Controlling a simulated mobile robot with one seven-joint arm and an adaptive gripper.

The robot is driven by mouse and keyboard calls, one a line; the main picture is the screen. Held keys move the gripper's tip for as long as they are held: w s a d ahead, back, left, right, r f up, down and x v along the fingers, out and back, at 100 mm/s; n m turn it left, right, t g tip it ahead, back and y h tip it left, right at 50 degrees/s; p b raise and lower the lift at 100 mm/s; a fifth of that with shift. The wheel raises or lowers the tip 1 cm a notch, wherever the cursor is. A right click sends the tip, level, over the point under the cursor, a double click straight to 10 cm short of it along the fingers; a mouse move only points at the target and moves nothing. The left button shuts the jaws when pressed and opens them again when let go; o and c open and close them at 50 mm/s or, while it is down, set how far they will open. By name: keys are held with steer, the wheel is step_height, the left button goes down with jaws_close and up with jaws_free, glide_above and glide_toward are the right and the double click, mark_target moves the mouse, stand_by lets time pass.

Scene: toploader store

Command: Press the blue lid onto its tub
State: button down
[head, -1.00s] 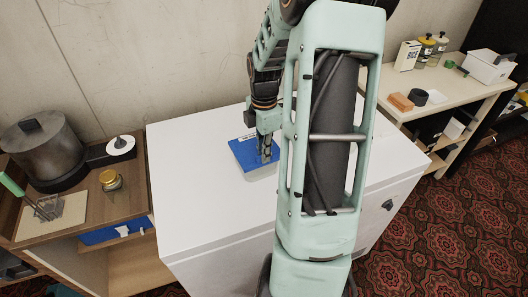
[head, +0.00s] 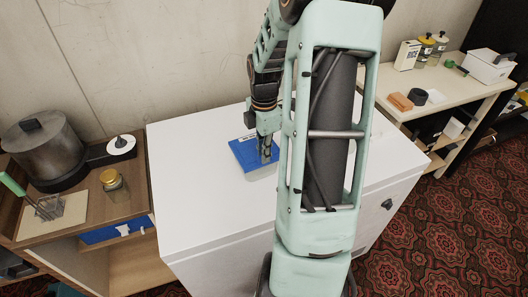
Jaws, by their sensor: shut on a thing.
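The blue lid (head: 246,156) lies on the white top-loader's top, near its middle, with a white label at its back edge. A pale, see-through tub side (head: 262,173) shows just under the lid's front edge. Whether the lid is seated on the tub all round cannot be told. My gripper (head: 266,158) points down at the right part of the lid, its fingers close together at the lid's surface. What lies between the fingertips is too small to see. My own arm hides the area right of the lid.
The white top-loader's top (head: 200,195) is bare around the tub. On the left, a wooden shelf unit holds a grey pot (head: 42,150) and a gold-lidded jar (head: 112,182). On the right, a pale table holds an orange block (head: 400,102), jars and a white box (head: 490,67).

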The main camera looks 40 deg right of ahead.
stand_by(0.3)
steer(key=c, duration=2)
jaws_free()
steer(key=shift+o, duration=0.6)
steer(key=o, duration=0.4)
steer(key=shift+r+p, duration=3.2)
steer(key=shift+r, duration=0.35)
